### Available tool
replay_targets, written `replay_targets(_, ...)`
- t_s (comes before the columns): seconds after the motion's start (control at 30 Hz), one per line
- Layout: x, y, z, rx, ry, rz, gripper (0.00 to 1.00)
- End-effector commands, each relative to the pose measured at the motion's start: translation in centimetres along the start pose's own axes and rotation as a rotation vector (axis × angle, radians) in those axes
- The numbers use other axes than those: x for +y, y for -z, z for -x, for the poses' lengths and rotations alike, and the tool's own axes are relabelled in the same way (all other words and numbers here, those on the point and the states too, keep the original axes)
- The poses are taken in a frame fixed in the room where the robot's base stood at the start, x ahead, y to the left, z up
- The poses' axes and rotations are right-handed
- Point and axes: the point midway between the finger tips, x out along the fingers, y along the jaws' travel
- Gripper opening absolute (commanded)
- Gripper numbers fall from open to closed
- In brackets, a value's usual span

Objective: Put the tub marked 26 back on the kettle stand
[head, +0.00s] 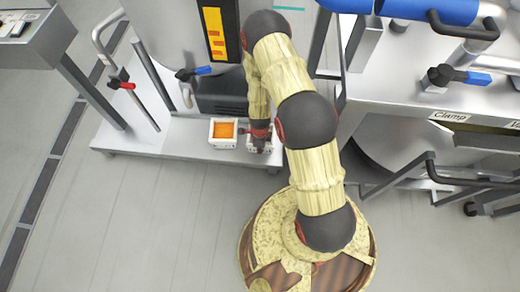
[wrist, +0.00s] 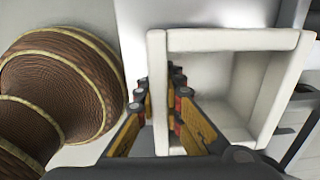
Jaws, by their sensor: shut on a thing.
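My gripper (head: 259,135) is shut on one wall of a white, square, open-topped tub (wrist: 225,40). In the wrist view the fingers (wrist: 163,115) sit on either side of the tub's left wall. The tub looks empty inside. In the head view the gripper and arm hide most of it, at the front edge of the low metal kettle stand (head: 150,143). I cannot tell whether the tub touches the stand. No number on it is readable.
A white tub with orange contents (head: 222,133) stands on the stand just left of my gripper. A valve with a red handle (head: 122,85) and one with a blue handle (head: 203,70) rise behind. A metal frame (head: 400,185) is at the right. Floor (head: 150,215) in front is clear.

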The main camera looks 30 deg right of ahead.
Motion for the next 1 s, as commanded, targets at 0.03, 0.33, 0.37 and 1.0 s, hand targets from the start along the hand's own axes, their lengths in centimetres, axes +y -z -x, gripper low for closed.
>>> replay_targets(0.03,0.0,0.0,-0.3,0.000,0.000,-0.001,0.00)
replay_targets(0.33,0.0,0.0,-0.2,0.000,0.000,0.000,0.24)
replay_targets(0.37,0.0,0.0,-0.2,0.000,0.000,0.000,0.25)
replay_targets(1.0,0.0,0.0,3.5,0.000,0.000,-0.001,0.27)
